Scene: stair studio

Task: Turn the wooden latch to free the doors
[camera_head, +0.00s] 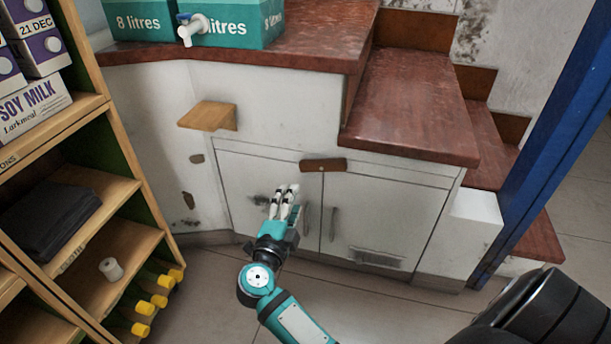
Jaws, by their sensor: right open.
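The wooden latch (323,165) is a small brown bar lying level across the top of the seam between two white cupboard doors. The left door (243,183) and the right door (385,215) look shut, each with an upright handle near the seam. My right gripper (286,190) is open and empty in front of the left door, below and a little left of the latch, apart from it in the picture. Its teal arm comes up from the bottom. My left gripper is not in view.
A wooden block (208,116) juts from the wall up left of the doors. Red-brown steps (410,105) rise over the cupboard. A shelf unit (128,185) stands at left, a blue post (545,140) at right. Teal boxes (232,22) stand on top. The floor before the right door is clear.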

